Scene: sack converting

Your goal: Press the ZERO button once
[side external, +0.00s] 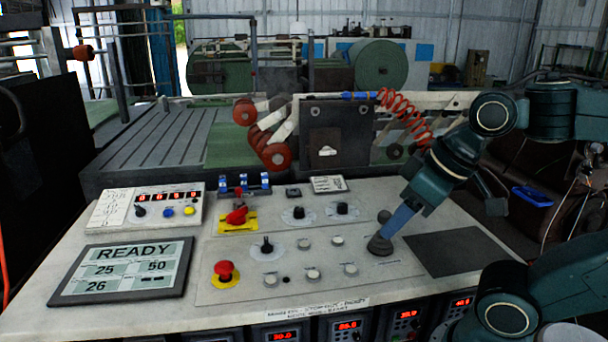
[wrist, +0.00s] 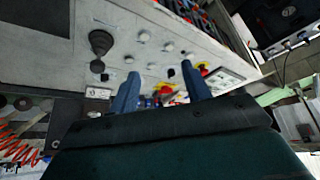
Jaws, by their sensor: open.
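The grey control desk (side external: 210,318) carries the buttons. A counter box (side external: 112,209) with red digits at its left back has a black knob (side external: 140,212), a blue button (side external: 167,212) and a yellow button (side external: 189,210). Several pale round buttons, such as one (side external: 313,274), sit mid-desk. I cannot read which button is marked ZERO. My gripper (side external: 388,236) is at the desk's right part, its blue finger overlapping the black joystick boot in the side view. In the wrist view, my gripper (wrist: 158,80) has two parted, empty fingers; the joystick (wrist: 101,42) stands apart to their left.
Red stop knobs on yellow plates stand at front (side external: 224,270) and back (side external: 237,216). A READY display (side external: 122,270) lies front left. Black knobs (side external: 299,212) rise mid-desk. A dark flat pad (side external: 455,252) lies at right. Machine rollers and a red coiled hose (side external: 405,115) stand behind.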

